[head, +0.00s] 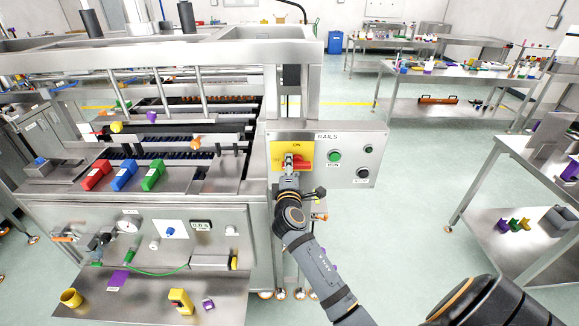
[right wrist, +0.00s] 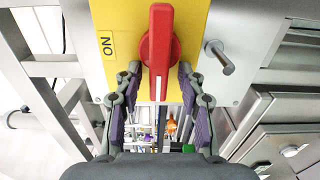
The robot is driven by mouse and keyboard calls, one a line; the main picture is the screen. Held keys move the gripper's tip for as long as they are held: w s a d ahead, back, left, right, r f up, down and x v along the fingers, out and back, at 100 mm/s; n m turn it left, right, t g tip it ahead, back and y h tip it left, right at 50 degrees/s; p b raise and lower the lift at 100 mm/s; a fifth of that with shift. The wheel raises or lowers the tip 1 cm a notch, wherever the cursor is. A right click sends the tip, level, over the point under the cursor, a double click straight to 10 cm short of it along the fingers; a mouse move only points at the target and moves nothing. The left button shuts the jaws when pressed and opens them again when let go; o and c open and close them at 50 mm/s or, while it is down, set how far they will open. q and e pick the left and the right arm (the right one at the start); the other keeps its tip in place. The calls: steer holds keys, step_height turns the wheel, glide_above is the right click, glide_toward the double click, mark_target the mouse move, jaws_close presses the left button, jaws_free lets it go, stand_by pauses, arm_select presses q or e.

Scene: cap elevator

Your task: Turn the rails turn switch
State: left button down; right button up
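The rails turn switch is a red handle (head: 304,164) on a yellow plate (head: 279,150) marked ON, on the left of the grey RAILS panel (head: 344,136). In the right wrist view the red handle (right wrist: 160,45) is upright in the picture, its lower end between the fingertips. My right gripper (head: 292,161) is at the switch and hides part of it in the head view. In the right wrist view this gripper (right wrist: 158,72) is open, one finger on each side of the handle, with a gap visible on both sides. My left gripper is not in view.
A green RUN button (head: 334,156) and black knobs (head: 363,173) sit right of the switch. A metal peg (right wrist: 219,57) sticks out beside the yellow plate. Red, blue and green blocks (head: 124,176) lie on the machine's ledge to the left.

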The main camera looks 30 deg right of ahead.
steer(key=v, duration=0.7)
steer(key=shift+s, duration=0.1)
steer(key=s+a+f+m+g+y+b, duration=0.1)
steer(key=s+a+f+g+y, duration=0.1)
steer(key=f, duration=1.1)
steer(key=s+a+f+g+y+b, duration=0.1)
steer(key=s+f+g+y, duration=0.15)
steer(key=f, duration=1.05)
steer(key=s+a+f+m+g+y+b, duration=0.1)
steer(key=s+a+f+y, duration=0.15)
steer(key=f, duration=1.05)
steer(key=s+f+m+g+y, duration=0.1)
steer(key=s+f+m+g, duration=0.3)
steer(key=s+f, duration=1.15)
steer(key=s+d+f+m+g+b, duration=0.1)
steer(key=s+f, duration=0.4)
steer(key=s, duration=0.6)
steer(key=s+d+f+m+g+b, duration=0.1)
steer(key=s+f+m+g, duration=0.2)
steer(key=s, duration=0.8)
step_height(320, 180, down, 3)
steer(key=shift+s+r+m+y, duration=0.25)
steer(key=shift+m+y, duration=0.15)
steer(key=shift+m, duration=0.4)
